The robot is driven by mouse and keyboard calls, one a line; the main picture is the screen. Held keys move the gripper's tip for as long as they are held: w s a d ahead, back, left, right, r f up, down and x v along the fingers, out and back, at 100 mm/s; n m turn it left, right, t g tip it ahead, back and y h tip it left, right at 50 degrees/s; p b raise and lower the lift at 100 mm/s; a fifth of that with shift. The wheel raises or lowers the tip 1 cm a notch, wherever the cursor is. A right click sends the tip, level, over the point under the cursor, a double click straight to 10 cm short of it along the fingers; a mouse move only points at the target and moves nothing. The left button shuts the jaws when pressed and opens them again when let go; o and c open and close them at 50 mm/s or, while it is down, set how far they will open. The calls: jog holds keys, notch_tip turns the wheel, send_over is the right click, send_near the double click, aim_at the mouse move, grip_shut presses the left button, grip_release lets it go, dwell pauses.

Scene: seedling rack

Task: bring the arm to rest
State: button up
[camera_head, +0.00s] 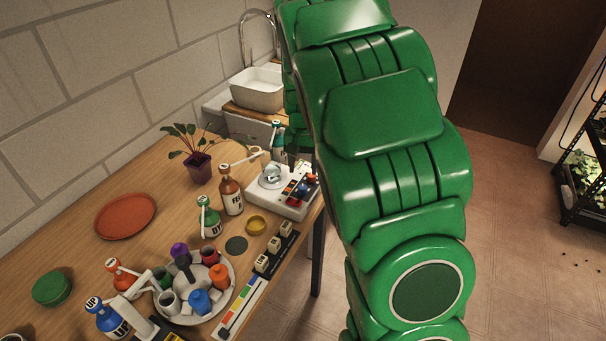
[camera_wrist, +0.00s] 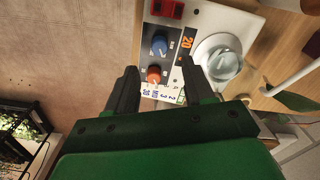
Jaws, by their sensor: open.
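My gripper (camera_wrist: 158,68) shows in the wrist view with its two black fingers apart and nothing visible between them but the view beyond. Past the fingertips is a white instrument (camera_wrist: 205,22) with a blue knob (camera_wrist: 159,45), an orange-red knob (camera_wrist: 154,75) and a round plate bearing a clear vessel (camera_wrist: 223,64). I cannot tell the distance from fingertips to knobs. In the head view my green arm fills the middle right, and my gripper is not visible there. The same instrument (camera_head: 291,205) stands at the right edge of the wooden table.
The table (camera_head: 75,240) holds several dropper bottles, including a brown one (camera_head: 231,195), a round grey tray (camera_head: 222,313) of small cups, a terracotta saucer (camera_head: 126,216) and a potted plant (camera_head: 199,168). A black rack (camera_head: 568,205) stands far right; the floor (camera_head: 510,220) between is open.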

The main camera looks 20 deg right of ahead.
jog(key=shift+r, duration=0.35)
jog(key=shift+s+r, duration=0.2)
jog(key=shift+s, duration=0.15)
jog(key=s+r+n, duration=0.1)
jog(key=s+r, duration=0.3)
jog(key=s, duration=0.5)
jog(key=s+r, duration=0.4)
jog(key=s, duration=0.6)
jog(key=s+a+n+g, duration=0.1)
jog(key=s+a+n, duration=0.1)
jog(key=s, duration=0.7)
jog(key=s+a+r+n, duration=0.1)
jog(key=s+a, duration=0.3)
jog(key=s, duration=0.6)
jog(key=shift+n+g, duration=0.4)
jog(key=shift+s+a, duration=0.1)
